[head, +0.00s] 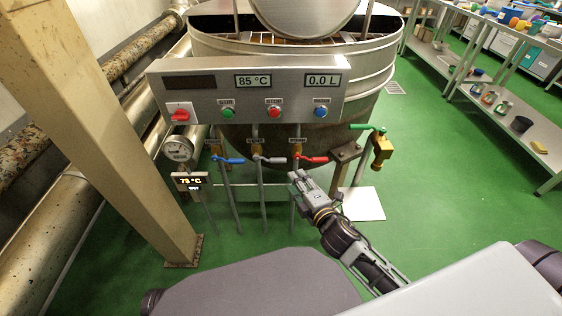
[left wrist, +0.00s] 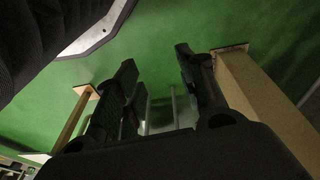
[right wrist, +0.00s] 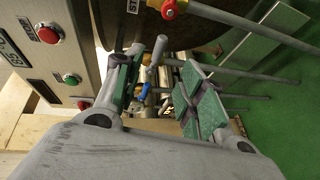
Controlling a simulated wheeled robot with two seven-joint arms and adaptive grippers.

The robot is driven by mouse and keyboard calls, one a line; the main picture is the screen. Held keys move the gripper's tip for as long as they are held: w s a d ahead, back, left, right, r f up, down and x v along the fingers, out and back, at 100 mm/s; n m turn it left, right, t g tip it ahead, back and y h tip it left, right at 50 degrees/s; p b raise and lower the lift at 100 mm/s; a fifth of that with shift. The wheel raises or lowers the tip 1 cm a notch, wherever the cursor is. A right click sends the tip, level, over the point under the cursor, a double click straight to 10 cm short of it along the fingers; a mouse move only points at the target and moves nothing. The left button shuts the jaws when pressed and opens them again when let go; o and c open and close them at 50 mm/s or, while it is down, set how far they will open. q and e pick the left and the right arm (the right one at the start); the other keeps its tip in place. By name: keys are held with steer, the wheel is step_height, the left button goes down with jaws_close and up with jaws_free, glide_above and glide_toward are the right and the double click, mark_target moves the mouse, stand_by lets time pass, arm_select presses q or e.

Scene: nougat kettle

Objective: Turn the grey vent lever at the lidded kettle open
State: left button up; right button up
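The grey vent lever (head: 268,159) sits between the blue lever (head: 230,160) and the red lever (head: 313,160), below the control panel of the big metal kettle (head: 365,62). My right gripper (head: 296,178) is just below and right of the grey lever. In the right wrist view its two green-padded fingers (right wrist: 160,68) are apart, and the grey lever (right wrist: 156,52) shows in the gap, nearer the left finger. I cannot tell whether they touch. My left gripper (left wrist: 158,72) is open and empty above green floor, outside the head view.
The control panel (head: 335,95) overhangs the levers. A green lever (head: 366,127) with a brass tap stands at right, a gauge (head: 177,149) and temperature display at left. A beige post (head: 120,140) stands left. Shelves (head: 505,115) stand far right.

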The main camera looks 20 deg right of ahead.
steer(key=shift+w, duration=0.1)
glide_toward(282, 162)
steer(key=shift+d+r+x, duration=0.2)
steer(key=shift+r+x, duration=0.1)
steer(key=shift+x, duration=1.4)
steer(key=shift+w+a+f+b, duration=0.35)
steer(key=shift+w+f+b, duration=0.2)
steer(key=shift+w, duration=0.1)
steer(key=shift+x, duration=0.95)
steer(key=shift+w+a+b, duration=0.1)
steer(key=shift+w+b, duration=0.2)
steer(key=shift+w, duration=0.35)
steer(key=shift+w+f, duration=0.15)
steer(key=shift+w, duration=0.45)
steer(key=shift+w+a+f, duration=0.1)
steer(key=shift+w+a, duration=0.05)
steer(key=shift+w, duration=0.55)
arm_select(q)
steer(key=r, duration=0.3)
steer(key=shift+w+d+b, duration=0.2)
steer(key=shift+d+b, duration=0.1)
arm_select(e)
steer(key=shift+w, duration=0.15)
